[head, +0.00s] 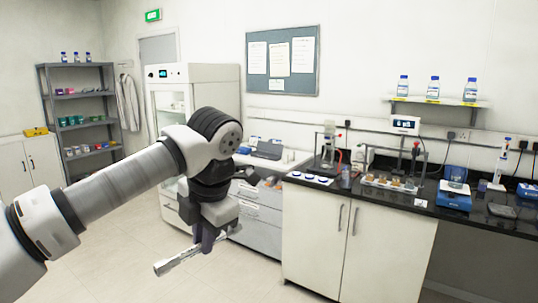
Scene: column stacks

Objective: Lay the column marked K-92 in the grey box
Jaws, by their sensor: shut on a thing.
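My gripper (207,240) is in the middle of the head view, pointing down in the air in front of the grey drawer unit. It is shut on a slim silvery column (178,261), which sticks out to the lower left and slopes a little. Part of the column is hidden behind the fingers. Any marking on it is too small to read, so I cannot tell whether it is K-92. I cannot make out a grey box in this view.
The black bench top (450,205) at the right carries lab apparatus and a blue balance (454,196). White cupboards (362,245) stand below it. Grey drawers (255,212) are behind my gripper. A shelf rack (80,122) stands at the far left. The floor (110,260) looks clear.

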